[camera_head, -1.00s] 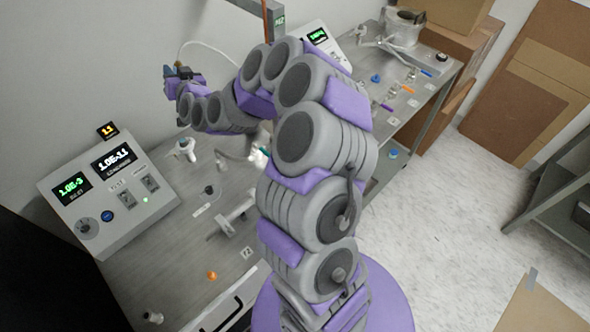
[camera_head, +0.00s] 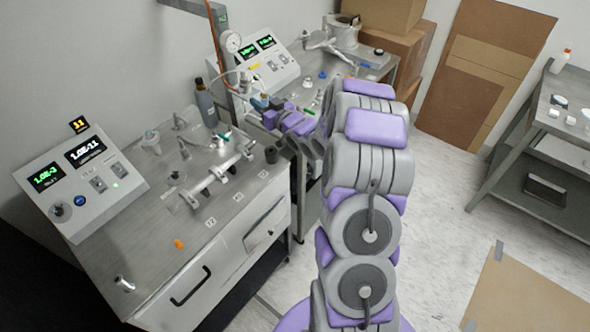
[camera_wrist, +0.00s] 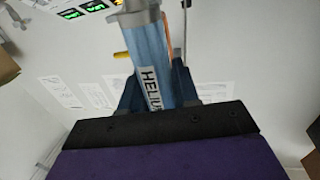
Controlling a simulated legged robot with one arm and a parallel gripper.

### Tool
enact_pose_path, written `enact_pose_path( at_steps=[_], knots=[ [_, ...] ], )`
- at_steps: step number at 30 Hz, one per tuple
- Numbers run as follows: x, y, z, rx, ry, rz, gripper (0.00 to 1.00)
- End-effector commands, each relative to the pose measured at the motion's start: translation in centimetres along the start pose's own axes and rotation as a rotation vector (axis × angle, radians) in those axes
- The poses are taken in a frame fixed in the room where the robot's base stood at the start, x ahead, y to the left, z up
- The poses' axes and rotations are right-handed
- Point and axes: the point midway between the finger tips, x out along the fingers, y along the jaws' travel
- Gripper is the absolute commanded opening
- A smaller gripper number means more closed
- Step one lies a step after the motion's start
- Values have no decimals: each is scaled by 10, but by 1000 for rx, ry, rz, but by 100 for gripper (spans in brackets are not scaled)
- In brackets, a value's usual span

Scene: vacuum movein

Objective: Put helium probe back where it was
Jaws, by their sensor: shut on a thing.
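The helium probe (camera_wrist: 150,65) is a blue cylinder with a white label reading "HELIU", its end cut off by my gripper, and a grey collar at its top. My gripper (camera_wrist: 157,88) is shut on it in the wrist view, with dark fingers on both sides. In the head view my gripper (camera_head: 264,104) is small and partly merged with the purple wrist, held near the gap between the two benches. The probe's lower end is hidden. I cannot tell which place it came from.
A second console (camera_head: 262,62) is beyond.

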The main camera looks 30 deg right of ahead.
Motion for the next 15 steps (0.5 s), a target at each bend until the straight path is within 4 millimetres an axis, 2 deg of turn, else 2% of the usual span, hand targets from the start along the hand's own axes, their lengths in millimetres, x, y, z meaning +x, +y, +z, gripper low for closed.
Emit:
enact_pose_path(
  at_steps=[8,15],
  knots=[
    [-2,-6,21,-18,3,-23,0],
    [-3,0,64,-12,5,-21,0]
  ],
)
